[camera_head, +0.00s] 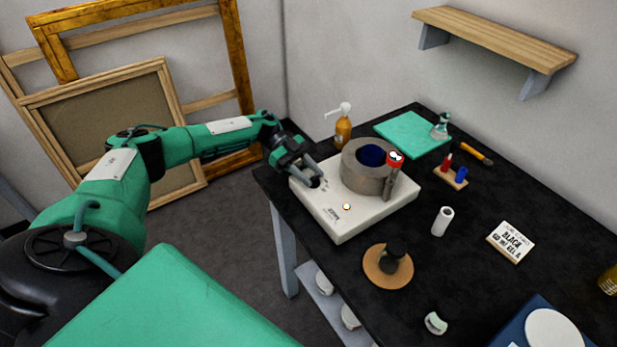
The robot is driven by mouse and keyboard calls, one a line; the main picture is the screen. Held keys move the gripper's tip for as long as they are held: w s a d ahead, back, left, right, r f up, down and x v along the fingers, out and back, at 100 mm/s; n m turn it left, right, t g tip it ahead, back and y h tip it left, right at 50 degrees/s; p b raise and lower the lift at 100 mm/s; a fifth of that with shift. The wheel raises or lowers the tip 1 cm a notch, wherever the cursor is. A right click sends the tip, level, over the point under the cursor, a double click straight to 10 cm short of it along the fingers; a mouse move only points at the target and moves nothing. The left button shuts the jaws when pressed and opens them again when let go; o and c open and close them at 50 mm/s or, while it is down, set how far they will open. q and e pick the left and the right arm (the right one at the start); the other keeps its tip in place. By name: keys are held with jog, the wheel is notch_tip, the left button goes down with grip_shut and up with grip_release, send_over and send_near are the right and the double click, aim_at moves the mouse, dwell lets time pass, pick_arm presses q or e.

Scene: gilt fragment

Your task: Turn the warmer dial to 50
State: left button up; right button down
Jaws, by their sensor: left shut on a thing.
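The warmer (340,222) is a white box on the near left part of the black table, with a grey metal ring-shaped pot (365,180) on top and a dark blue inside. My left gripper (314,181) reaches in from the left and is shut at the warmer's left side, where the dial would be gripped. The dial is hidden by the fingers, so its setting cannot be read. A red-topped item (395,158) stands at the pot's right edge. My right gripper is not in view.
An amber pump bottle (343,130) stands behind the warmer. A green mat (410,135), a small rack (451,178), a white cylinder (442,221), a label card (510,241) and a round wooden disc (375,268) lie around it. A wooden shelf (495,40) hangs above. Frames lean at left.

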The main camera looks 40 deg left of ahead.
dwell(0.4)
pick_arm(q)
jog(key=o, duration=1)
jog(key=shift+a, duration=0.1)
